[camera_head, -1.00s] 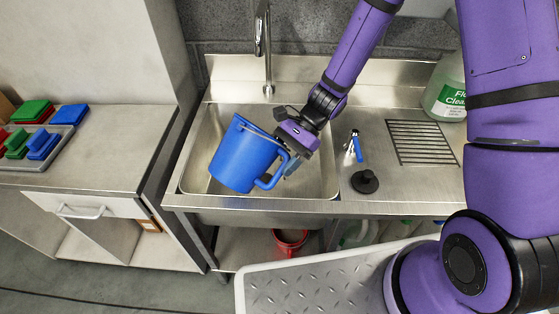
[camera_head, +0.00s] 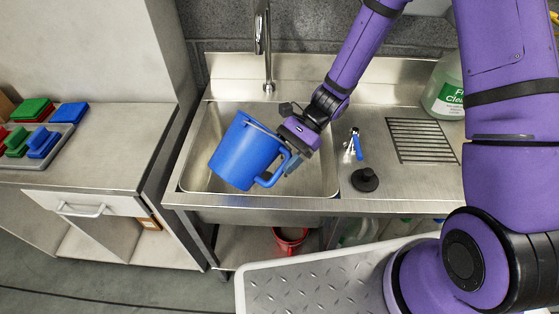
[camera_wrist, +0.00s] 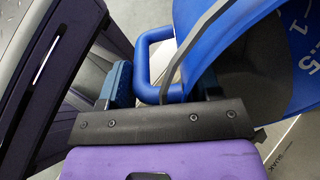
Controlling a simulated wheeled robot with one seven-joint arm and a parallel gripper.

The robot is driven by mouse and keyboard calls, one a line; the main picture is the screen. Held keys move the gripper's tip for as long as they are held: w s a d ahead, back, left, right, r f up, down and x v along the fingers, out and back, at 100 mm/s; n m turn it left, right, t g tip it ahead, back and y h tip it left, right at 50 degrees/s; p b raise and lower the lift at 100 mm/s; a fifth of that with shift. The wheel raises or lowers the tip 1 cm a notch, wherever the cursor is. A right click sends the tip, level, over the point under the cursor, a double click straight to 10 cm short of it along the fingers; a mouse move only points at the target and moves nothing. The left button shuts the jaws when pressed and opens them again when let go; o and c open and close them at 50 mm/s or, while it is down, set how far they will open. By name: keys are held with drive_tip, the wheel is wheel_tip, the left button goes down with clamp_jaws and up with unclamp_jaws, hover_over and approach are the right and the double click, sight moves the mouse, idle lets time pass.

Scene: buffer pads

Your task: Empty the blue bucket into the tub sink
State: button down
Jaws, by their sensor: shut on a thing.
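The blue bucket (camera_head: 243,154) hangs over the tub sink (camera_head: 322,174), tilted, in the head view. Its handle is on its right side. My gripper (camera_head: 292,158) is shut on the bucket at its handle side. In the wrist view the bucket (camera_wrist: 297,50) fills the upper right, with measuring marks on its inner wall and a dark inside. My gripper (camera_wrist: 160,92) has its fingers at the blue handle there. The bucket's contents cannot be made out. The bucket covers part of the sink basin.
A faucet (camera_head: 267,60) stands behind the basin. Right of the sink are a black plug (camera_head: 365,180), a blue-handled tool (camera_head: 356,145), a drain grate (camera_head: 424,141) and a cleaner jug (camera_head: 446,90). A red bucket (camera_head: 290,239) is below. Colored pads (camera_head: 35,110) lie on the left counter.

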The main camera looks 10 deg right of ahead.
drive_tip(key=shift+w+d+f+y+p, duration=0.1)
drive_tip(key=shift+d+y+p, duration=0.05)
drive_tip(key=shift+y+p, duration=0.2)
idle(0.4)
drive_tip(key=shift+w+d+f+g+y+p, duration=0.2)
drive_tip(key=shift+f+g+y+p, duration=0.2)
drive_tip(key=shift+f, duration=0.15)
drive_tip(key=shift+w+d+f+g+y+p, duration=0.15)
drive_tip(key=shift+f+g+y+p, duration=0.1)
drive_tip(key=shift+f+g+p, duration=0.25)
idle(0.4)
